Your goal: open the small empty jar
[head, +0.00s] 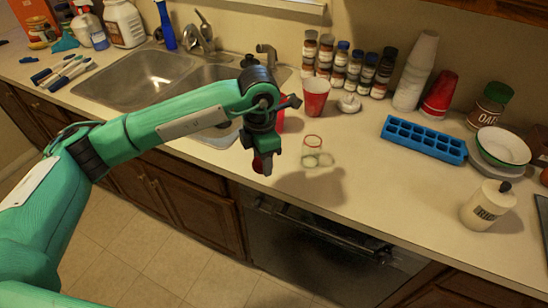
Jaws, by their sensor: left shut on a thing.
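The small glass jar (317,157) stands on the counter just right of my left gripper. It is clear and looks empty, with a reddish ring (312,140) at its top. My left gripper (262,162) points down near the counter's front edge, to the left of the jar and apart from it. It is shut on a small dark red thing, mostly hidden by the fingers; it may be a lid, but I cannot tell for sure. My right gripper is not in view.
A red cup (315,96) and a small white item (349,103) stand behind the jar, before a row of spice bottles (353,72). A blue ice tray (424,139) lies to the right. The sink (138,82) is left.

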